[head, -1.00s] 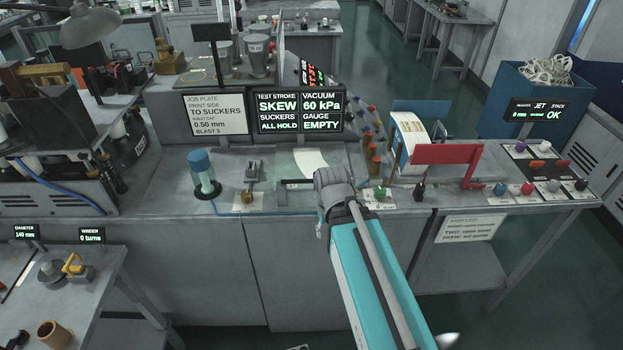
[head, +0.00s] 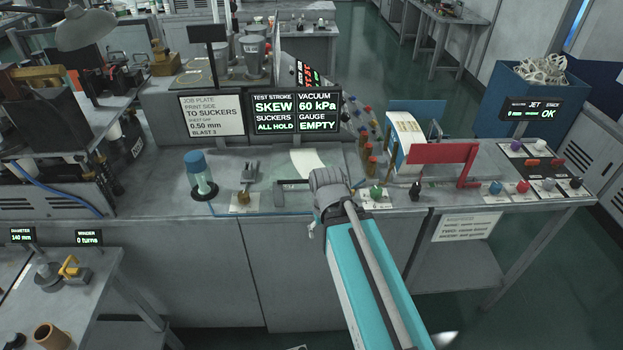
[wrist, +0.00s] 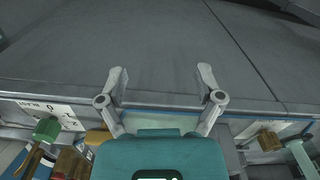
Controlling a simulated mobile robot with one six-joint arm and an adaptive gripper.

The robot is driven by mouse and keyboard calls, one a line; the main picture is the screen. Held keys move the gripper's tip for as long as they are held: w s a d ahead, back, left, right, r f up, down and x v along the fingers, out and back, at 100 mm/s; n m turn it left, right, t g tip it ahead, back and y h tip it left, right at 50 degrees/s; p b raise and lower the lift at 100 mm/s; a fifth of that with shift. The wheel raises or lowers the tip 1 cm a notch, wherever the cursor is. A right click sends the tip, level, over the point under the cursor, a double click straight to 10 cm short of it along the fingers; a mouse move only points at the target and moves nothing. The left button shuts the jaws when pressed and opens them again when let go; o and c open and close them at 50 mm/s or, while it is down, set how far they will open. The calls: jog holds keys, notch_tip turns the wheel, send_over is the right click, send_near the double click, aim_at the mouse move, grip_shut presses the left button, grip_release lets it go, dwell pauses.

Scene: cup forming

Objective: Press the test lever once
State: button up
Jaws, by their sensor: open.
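No part in view is legibly marked as the test lever. A small dark-handled lever (head: 415,190) stands on the bench right of the green knob (head: 376,192), and a metal fixture with a brass foot (head: 245,185) stands left of my arm. A screen (head: 294,113) reads test stroke SKEW, suckers ALL HOLD, vacuum 60 kPa, gauge EMPTY. My gripper (wrist: 162,75) is open and empty in the wrist view, over plain grey panels.
A blue-capped cylinder (head: 201,176) stands on the left of the bench. A pale sheet (head: 307,162) lies behind my wrist. A red frame (head: 444,154) and a row of coloured knobs (head: 523,187) are to the right. The floor is clear at lower right.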

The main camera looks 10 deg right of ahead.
jog(key=shift+w, duration=0.1)
jog(key=shift+c, duration=0.2)
jog(key=shift+r, duration=0.1)
jog(key=c, duration=0.4)
jog(key=shift+w+r+m+p, duration=0.3)
jog(key=shift+r+p, duration=0.15)
jog(key=shift+p, duration=0.1)
jog(key=c, duration=0.5)
jog(key=w+r+m+p, duration=0.1)
jog(key=r+m+p, duration=0.1)
jog(key=r+p, duration=0.1)
jog(key=w+r+m+p, duration=0.2)
jog(key=m, duration=0.1)
jog(key=w+d+r+m+y+p, duration=0.1)
jog(key=w+r+m+p, duration=0.1)
jog(key=r+p, duration=0.1)
jog(key=shift+w+r+p, duration=0.15)
jog(key=shift+r+p, duration=0.2)
grip_shut()
jog(key=w+d+r+m+p, duration=0.1)
jog(key=w+r+m+p, duration=0.3)
jog(key=r+m+p, duration=0.2)
jog(key=w+d+r+m+y+p, duration=0.1)
jog(key=w+r+m+p, duration=0.3)
jog(key=r+m+p, duration=0.2)
jog(key=shift+d+r, duration=0.25)
jog(key=shift+r, duration=0.05)
